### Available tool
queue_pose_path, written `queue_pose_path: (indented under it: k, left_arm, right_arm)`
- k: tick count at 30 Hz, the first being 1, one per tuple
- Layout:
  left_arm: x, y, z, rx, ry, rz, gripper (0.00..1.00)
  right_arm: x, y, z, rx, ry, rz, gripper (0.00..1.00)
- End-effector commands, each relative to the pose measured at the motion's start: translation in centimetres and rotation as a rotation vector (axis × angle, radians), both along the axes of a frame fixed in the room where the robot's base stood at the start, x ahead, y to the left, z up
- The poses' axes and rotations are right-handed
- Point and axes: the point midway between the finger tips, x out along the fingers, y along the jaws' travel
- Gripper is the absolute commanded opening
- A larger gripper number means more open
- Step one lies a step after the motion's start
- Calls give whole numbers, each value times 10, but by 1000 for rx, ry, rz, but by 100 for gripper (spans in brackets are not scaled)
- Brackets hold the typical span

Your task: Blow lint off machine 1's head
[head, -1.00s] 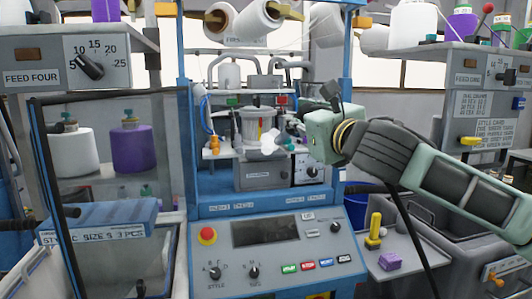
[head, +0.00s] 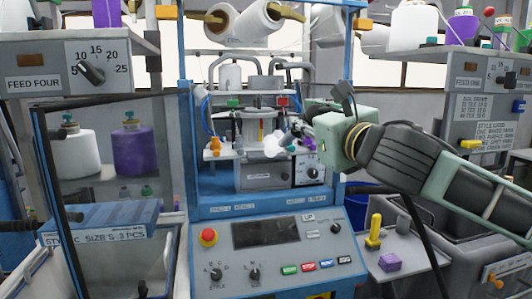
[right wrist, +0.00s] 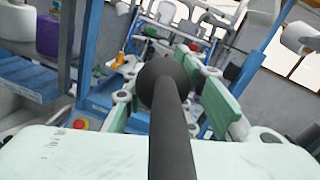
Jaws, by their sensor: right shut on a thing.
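The blue-framed knitting machine (head: 268,206) stands in the middle of the head view. Its head (head: 250,128) is a grey cylinder on a shelf above the control panel. A white fluffy clump (head: 273,147), which looks like lint, shows at the head's front right. My right gripper (head: 303,138) is just right of the head, pointing left at it. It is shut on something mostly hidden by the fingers. In the right wrist view a dark rod with a round end (right wrist: 165,82) lies between the fingers; I cannot tell whether it is the held thing. My left gripper is out of view.
Yarn cones (head: 240,22) hang above the machine. A red stop button (head: 208,237) and coloured keys sit on its panel. At right, a small shelf (head: 405,250) holds a yellow and a purple item. A dark hose (head: 425,240) hangs below my right arm. A blue-framed cart stands left.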

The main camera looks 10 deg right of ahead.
Motion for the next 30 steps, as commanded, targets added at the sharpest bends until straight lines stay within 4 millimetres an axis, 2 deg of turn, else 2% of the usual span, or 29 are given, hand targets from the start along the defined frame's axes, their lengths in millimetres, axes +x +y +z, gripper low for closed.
queue_pose_path:
  k: [30]
  left_arm:
    - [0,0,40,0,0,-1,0]
  right_arm:
    - [-99,-4,24,1,-2,0,0]
